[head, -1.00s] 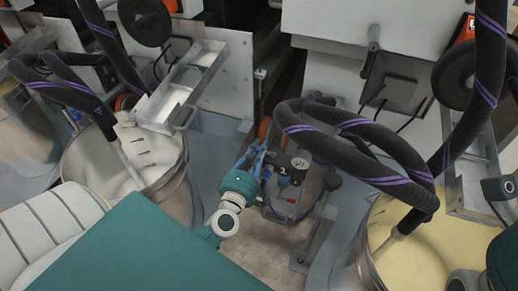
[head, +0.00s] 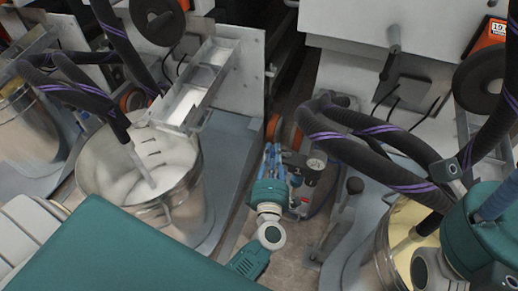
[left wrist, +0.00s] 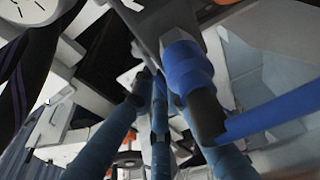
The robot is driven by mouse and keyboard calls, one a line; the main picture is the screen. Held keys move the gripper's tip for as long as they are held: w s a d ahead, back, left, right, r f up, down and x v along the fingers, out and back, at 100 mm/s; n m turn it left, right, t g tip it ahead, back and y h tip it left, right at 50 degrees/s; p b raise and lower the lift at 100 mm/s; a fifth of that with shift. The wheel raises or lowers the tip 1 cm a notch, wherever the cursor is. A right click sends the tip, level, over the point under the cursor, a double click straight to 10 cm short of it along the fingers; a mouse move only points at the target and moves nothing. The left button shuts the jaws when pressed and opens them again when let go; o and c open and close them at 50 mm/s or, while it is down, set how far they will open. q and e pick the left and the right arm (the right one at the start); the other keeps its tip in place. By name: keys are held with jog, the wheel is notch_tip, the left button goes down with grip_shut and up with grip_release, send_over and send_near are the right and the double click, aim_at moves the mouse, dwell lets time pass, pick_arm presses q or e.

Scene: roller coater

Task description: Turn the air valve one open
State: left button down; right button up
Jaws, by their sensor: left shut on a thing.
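My left gripper (head: 272,152) is in the middle of the head view, at the left side of a small air unit with a round gauge (head: 316,160). Its blue fingers are closed together. In the left wrist view the fingers (left wrist: 152,85) converge on a narrow dark and blue part, which I take to be the air valve's handle. The fingers hide most of it, so its angle is unclear. A blue fitting with a blue hose (left wrist: 190,65) is close beside the fingers. My right arm is at the right edge of the head view; its fingertips are not clearly visible.
Thick black hoses with purple stripes (head: 370,140) arch just right of the air unit. A metal bucket of white liquid (head: 190,212) stands to the left, and a bucket of yellow liquid (head: 402,215) to the right. Grey machine panels stand behind.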

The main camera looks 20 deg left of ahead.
pick_arm(q)
jog(key=shift+s+a+f, duration=0.1)
jog(key=shift+f, duration=0.15)
jog(key=c, duration=1.7)
grip_release()
jog(key=shift+r, duration=0.15)
jog(key=v, duration=1.2)
